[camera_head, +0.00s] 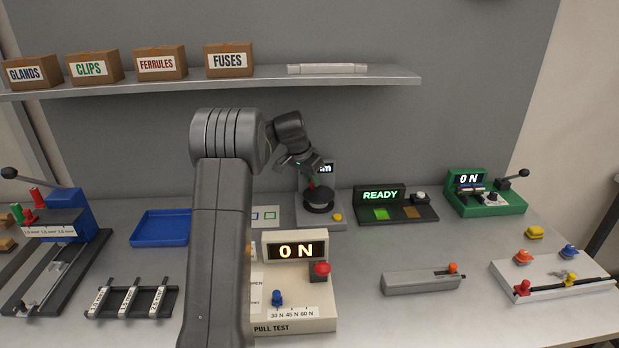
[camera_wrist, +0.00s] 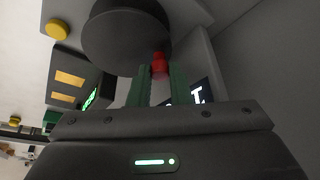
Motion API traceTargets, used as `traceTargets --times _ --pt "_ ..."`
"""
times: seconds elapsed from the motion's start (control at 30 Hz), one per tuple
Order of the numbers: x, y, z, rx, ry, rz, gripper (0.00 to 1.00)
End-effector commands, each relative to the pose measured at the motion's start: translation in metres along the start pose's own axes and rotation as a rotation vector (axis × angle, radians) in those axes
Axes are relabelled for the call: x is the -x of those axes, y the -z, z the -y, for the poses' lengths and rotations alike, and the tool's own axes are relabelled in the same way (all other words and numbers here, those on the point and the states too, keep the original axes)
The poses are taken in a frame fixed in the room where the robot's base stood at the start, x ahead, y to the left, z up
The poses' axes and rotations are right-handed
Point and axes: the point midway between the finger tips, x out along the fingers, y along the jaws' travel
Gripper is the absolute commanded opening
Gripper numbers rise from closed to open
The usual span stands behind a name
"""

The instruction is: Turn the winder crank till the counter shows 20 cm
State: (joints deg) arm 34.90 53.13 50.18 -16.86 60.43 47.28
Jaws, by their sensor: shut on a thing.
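The winder (camera_head: 334,217) stands at the back of the bench, a grey unit with a dark round drum (camera_head: 318,200) and a yellow button (camera_head: 337,217) in front. Its counter (camera_head: 326,169) is mostly hidden behind my gripper, and its number cannot be read. My gripper (camera_wrist: 159,82) is shut on the red crank knob (camera_wrist: 159,65), at the drum's edge in the wrist view. The drum also shows in the wrist view (camera_wrist: 125,42). In the head view the gripper comes down at the drum's back left, partly hidden by my wrist.
A box with a lit READY display (camera_head: 380,195) stands right of the winder, and a green device reading 0 N (camera_head: 486,203) is further right. The pull test box (camera_head: 322,312) is in front. A shelf (camera_head: 400,79) with labelled boxes runs above. A blue tray (camera_head: 160,240) lies left.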

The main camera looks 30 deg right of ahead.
Motion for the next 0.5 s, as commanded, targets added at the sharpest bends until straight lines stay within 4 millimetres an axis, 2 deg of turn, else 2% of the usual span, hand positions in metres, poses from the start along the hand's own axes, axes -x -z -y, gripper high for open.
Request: traceTargets --times 0.2,0.5 --pt "-0.0009 0.0065 -0.0006 -0.156 -0.064 -0.001 0.0" --pt "-0.0033 0.0106 -0.0024 -0.295 -0.121 0.0 0.0"
